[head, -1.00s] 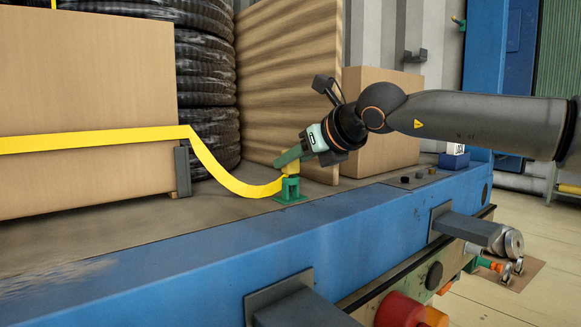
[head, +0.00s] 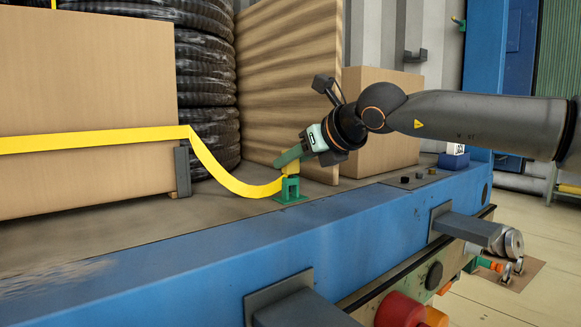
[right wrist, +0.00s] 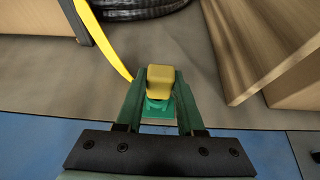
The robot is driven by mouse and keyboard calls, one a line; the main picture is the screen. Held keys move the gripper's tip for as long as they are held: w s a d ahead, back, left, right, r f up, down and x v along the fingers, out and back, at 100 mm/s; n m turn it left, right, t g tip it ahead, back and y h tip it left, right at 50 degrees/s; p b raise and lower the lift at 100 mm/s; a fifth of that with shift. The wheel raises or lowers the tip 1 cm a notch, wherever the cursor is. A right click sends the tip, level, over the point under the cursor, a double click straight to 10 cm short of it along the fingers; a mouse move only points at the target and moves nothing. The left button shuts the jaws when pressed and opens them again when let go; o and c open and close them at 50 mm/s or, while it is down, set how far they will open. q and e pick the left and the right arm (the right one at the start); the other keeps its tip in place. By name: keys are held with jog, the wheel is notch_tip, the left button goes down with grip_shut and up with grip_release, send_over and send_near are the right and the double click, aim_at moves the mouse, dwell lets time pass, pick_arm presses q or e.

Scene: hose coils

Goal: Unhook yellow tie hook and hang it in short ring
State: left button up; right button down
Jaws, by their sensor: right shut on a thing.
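The yellow tie hook (right wrist: 160,82) sits at the end of a yellow strap (head: 228,180), over a small green ring bracket (head: 290,190) on the deck near its blue edge. In the head view my gripper hides most of the hook. My right gripper (head: 283,162) is shut on the hook, with one green finger on each side of it in the right wrist view. The hook is still at the green bracket (right wrist: 157,106); I cannot tell whether it is clear of it. My left gripper is not in view. I cannot tell which thing is the short ring.
A large cardboard box (head: 85,90) stands at the left with the strap across it. Black hose coils (head: 207,90) and a ribbed wooden panel (head: 290,80) stand behind. Another box (head: 385,120) is behind my right arm. Grey brackets (head: 468,228) jut from the blue edge.

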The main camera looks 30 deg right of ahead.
jog(key=shift+r, duration=0.4)
dwell(0.6)
jog(key=shift+r+p, duration=1.5)
jog(key=shift+r, duration=0.3)
notch_tip(320, 180, up, 2)
jog(key=shift+r+p, duration=0.15)
jog(key=shift+p, duration=0.55)
jog(key=shift+r, duration=1.95)
jog(key=shift+a, duration=0.1)
